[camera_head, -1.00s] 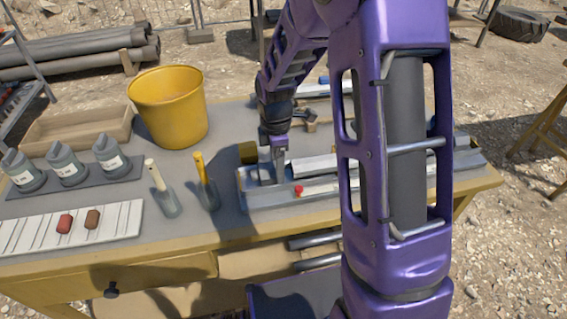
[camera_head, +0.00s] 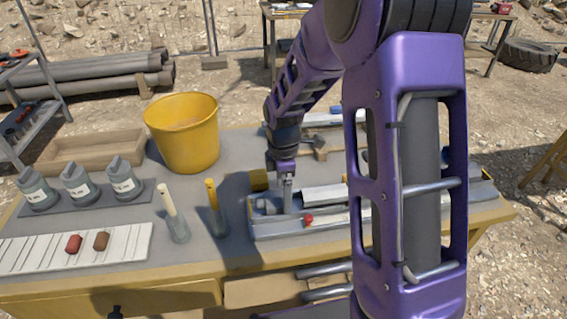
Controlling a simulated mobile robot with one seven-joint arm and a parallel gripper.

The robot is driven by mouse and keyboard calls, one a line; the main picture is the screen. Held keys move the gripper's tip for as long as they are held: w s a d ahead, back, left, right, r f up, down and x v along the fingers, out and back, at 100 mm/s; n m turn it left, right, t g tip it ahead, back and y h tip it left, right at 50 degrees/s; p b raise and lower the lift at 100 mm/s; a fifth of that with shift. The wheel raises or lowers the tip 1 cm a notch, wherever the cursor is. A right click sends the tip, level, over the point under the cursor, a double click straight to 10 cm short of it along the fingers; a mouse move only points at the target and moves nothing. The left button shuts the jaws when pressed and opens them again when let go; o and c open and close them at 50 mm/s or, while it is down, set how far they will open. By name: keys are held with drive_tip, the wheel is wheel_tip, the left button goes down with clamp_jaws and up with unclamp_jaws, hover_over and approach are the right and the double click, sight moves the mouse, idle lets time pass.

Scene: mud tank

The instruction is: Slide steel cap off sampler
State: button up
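A long grey steel sampler (camera_head: 325,196) lies in a shallow grey tray or cradle (camera_head: 285,231) on the right half of the workbench. Its right part is hidden behind my arm. My gripper (camera_head: 287,207) points down at the left end of the cradle, just left of the sampler's visible left end. The fingers look close together, but they are too small to show whether they hold anything. I cannot make out the steel cap apart from the fingers and the grey metal there. A red knob (camera_head: 308,220) sits at the cradle's front side.
A yellow bucket (camera_head: 183,133) and a wooden tray (camera_head: 90,152) stand at the back left. Two upright-handled tools (camera_head: 217,210) stand left of the cradle. Labelled grey containers (camera_head: 80,184) and a white slotted board (camera_head: 60,250) with two reddish-brown samples lie farther left.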

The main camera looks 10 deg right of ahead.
wheel_tip(320, 180, up, 16)
drive_tip(key=p, duration=0.1)
drive_tip(key=shift+r+p, duration=0.15)
drive_tip(key=shift+p, duration=0.25)
drive_tip(key=shift+d, duration=0.1)
